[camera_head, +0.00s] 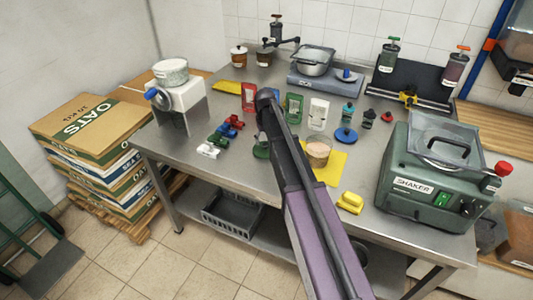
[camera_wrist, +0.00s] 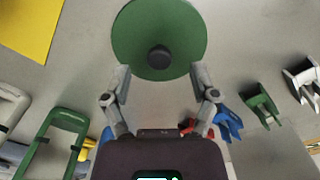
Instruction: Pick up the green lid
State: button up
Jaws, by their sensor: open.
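The green lid (camera_wrist: 135,38) is a flat round disc with a dark knob (camera_wrist: 158,57) at its middle. It lies on the steel table, at the top centre of the wrist view. My gripper (camera_wrist: 160,82) is open, with its two grey fingers apart on either side of the lid's near edge and the knob between and just beyond the tips. Nothing is held. In the head view, my arm hides most of the lid, and only a green edge (camera_head: 260,153) shows beside it.
A yellow sheet (camera_wrist: 28,22) lies beside the lid, with a jar (camera_head: 318,152) on it in the head view. Green (camera_wrist: 55,135) and white holders stand nearby. Small coloured clips (camera_wrist: 228,122) lie on the other side. A blue lid (camera_head: 346,135) and the green shaker (camera_head: 430,185) are farther right.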

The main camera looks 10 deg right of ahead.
aim_at(265, 145)
jog(key=shift+f+b, duration=1.25)
jog(key=shift+f, duration=0.3)
jog(key=c, duration=0.9)
